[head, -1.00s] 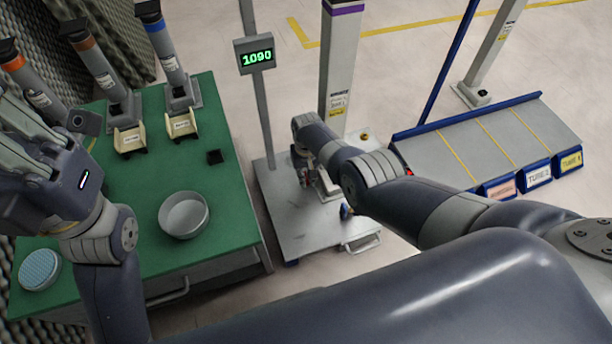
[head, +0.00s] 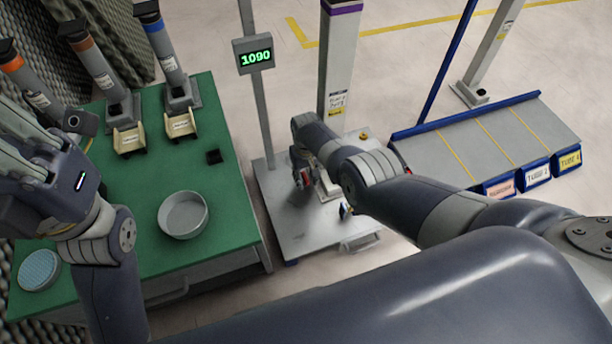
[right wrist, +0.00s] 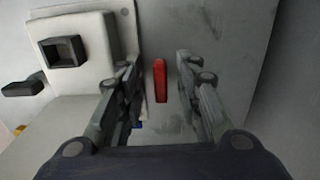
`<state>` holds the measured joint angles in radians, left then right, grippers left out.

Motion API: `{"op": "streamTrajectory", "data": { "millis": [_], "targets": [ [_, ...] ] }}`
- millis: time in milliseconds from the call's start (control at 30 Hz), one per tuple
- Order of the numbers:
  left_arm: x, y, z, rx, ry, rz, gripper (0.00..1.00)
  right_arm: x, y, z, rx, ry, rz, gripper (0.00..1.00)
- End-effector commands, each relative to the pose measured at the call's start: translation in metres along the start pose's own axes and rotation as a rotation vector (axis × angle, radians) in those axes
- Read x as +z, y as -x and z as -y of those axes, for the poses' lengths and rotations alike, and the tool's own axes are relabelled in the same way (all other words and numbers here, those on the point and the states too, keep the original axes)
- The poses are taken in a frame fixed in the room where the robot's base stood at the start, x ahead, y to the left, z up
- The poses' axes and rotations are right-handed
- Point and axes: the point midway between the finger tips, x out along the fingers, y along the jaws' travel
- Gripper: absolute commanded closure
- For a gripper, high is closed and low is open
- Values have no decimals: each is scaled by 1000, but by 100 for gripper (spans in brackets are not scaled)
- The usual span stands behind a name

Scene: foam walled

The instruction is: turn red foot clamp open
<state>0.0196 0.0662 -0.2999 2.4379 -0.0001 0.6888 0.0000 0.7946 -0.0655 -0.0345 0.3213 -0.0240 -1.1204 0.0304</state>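The red foot clamp (right wrist: 160,80) shows in the right wrist view as a narrow upright red bar on a grey metal plate. It lies between the two fingers of my right gripper (right wrist: 157,72), which are apart, with a gap visible on each side of it.
A white post (head: 338,65) rises from the platform, beside a display reading 1090 (head: 254,54). The green table (head: 140,200) at left holds a round grey dish (head: 183,214) and several tubes on stands. A blue-edged rack (head: 480,140) stands at right.

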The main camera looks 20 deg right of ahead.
Motion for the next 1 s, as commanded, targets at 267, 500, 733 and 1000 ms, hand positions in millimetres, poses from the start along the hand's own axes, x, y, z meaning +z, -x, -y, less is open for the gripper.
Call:
{"op": "streamTrajectory", "data": {
  "millis": [267, 500, 733, 1000],
  "targets": [
    [1, 0, 1, -4, -1, -3, 100, -1, 1, 0, 0, -1, -3, 68],
    [1, 0, 0, -2, 0, 0, 100, -3, 11, 0, 0, -2, -5, 68],
    [1, 0, 0, -2, 0, 1, 100, -1, 26, 0, 0, -1, -4, 68],
    [1, 0, 0, -1, 0, 2, 100, -1, 56, 0, 0, -1, -4, 68]
  ]
}}
